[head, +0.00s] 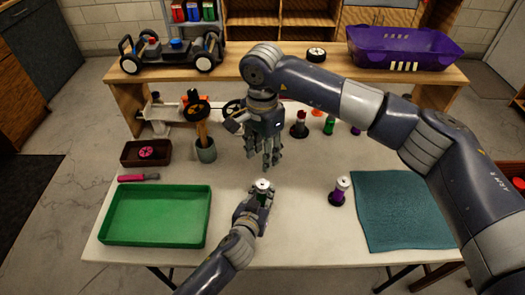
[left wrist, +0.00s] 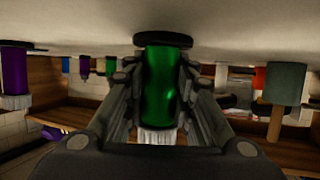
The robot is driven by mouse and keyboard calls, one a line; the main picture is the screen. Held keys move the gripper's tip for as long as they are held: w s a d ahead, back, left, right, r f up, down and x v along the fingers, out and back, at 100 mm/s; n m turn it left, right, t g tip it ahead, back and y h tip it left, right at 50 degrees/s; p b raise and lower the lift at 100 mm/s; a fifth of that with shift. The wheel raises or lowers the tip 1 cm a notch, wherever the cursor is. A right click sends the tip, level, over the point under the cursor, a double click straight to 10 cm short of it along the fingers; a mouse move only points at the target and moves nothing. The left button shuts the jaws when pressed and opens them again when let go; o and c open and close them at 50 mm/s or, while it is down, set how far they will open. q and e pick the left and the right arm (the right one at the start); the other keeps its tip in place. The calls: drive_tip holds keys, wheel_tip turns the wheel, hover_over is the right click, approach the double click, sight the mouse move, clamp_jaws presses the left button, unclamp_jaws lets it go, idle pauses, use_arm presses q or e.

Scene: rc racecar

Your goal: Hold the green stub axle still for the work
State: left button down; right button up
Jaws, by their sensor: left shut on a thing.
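The green stub axle (left wrist: 166,85) is a green cylinder with a dark disc at one end and a pale ribbed part at the other. My left gripper (left wrist: 160,100) is shut on it, with fingers on both sides of the cylinder. In the head view my left gripper (head: 259,195) is at the table's front middle, and the axle's white top (head: 263,184) shows between its fingers. My right gripper (head: 265,158) is just behind and above it, fingers pointing down and apart, with nothing seen between them.
A purple stub axle (head: 339,191) stands right of my left gripper, beside a teal mat (head: 400,210). A green tray (head: 112,238) lies at left. A tool pot (head: 206,151) stands behind. Several coloured parts, including another green one (head: 329,125), stand at the back.

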use_arm(q)
drive_tip(key=c, duration=1.2)
unclamp_jaws()
drive_tip(key=shift+c, duration=0.2)
drive_tip(key=shift+s, duration=0.15)
drive_tip(key=v, duration=1.1)
drive_tip(key=shift+s+a+r, duration=0.1)
drive_tip(key=shift+s+r, duration=0.05)
drive_tip(key=shift+s, duration=0.15)
